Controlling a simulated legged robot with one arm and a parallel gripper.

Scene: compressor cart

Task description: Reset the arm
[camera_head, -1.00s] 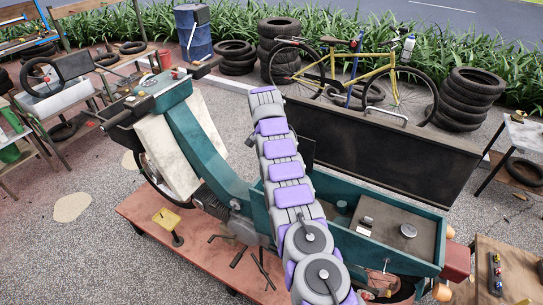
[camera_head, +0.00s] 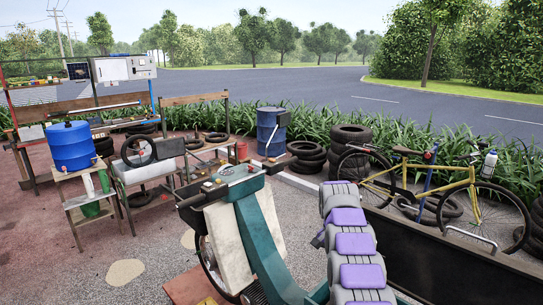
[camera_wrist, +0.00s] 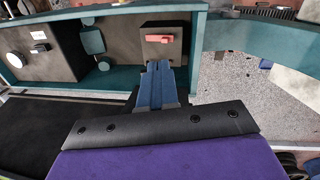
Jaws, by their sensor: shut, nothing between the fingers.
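My gripper (camera_wrist: 157,88) shows in the wrist view with its two blue fingers together and nothing between them. Its tips are in front of a dark box with a red switch (camera_wrist: 158,39) in the open teal body of the scooter; I cannot tell whether they touch it. In the head view my purple and grey arm rises from the bottom edge, and the gripper itself is hidden. The teal scooter (camera_head: 257,240) stands behind and left of the arm.
A yellow bicycle (camera_head: 461,189) stands behind a dark panel at the right, near stacked tyres (camera_head: 350,137). Blue drums (camera_head: 71,147) and (camera_head: 271,132), a workbench and a small table with green items are at the left.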

